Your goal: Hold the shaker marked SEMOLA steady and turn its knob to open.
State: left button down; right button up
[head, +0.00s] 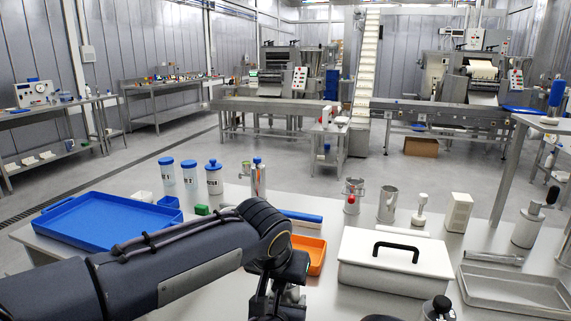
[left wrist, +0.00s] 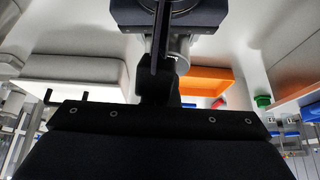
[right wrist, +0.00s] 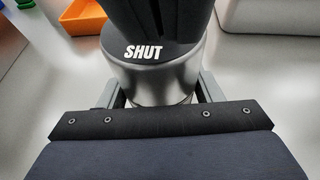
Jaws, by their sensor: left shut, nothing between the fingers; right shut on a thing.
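The shaker (right wrist: 150,78) stands in the right wrist view as a steel cylinder with a black collar marked SHUT; no SEMOLA mark shows. My right gripper (right wrist: 160,95) is shut on its steel body, one finger on each side. A dark upright part rises above the collar and hides the knob; I cannot tell knob from finger. My left gripper (head: 285,268) is shut and empty, low over the table in the head view. In the left wrist view its dark fingers (left wrist: 162,75) are in front of a steel cylinder, close to the shaker; contact is unclear.
An orange tray (head: 317,242) lies behind the left gripper. A white box with a black handle (head: 388,278) stands to the right. A black-knobbed container (head: 438,309) is at the front edge. A blue tray (head: 75,242) and lettered blue-capped bottles (head: 190,178) stand left.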

pick_arm(q)
notch_tip(320, 180, up, 6)
dwell(0.5)
pick_arm(e)
jog(key=o, duration=1.3)
jog(key=shift+c, duration=0.2)
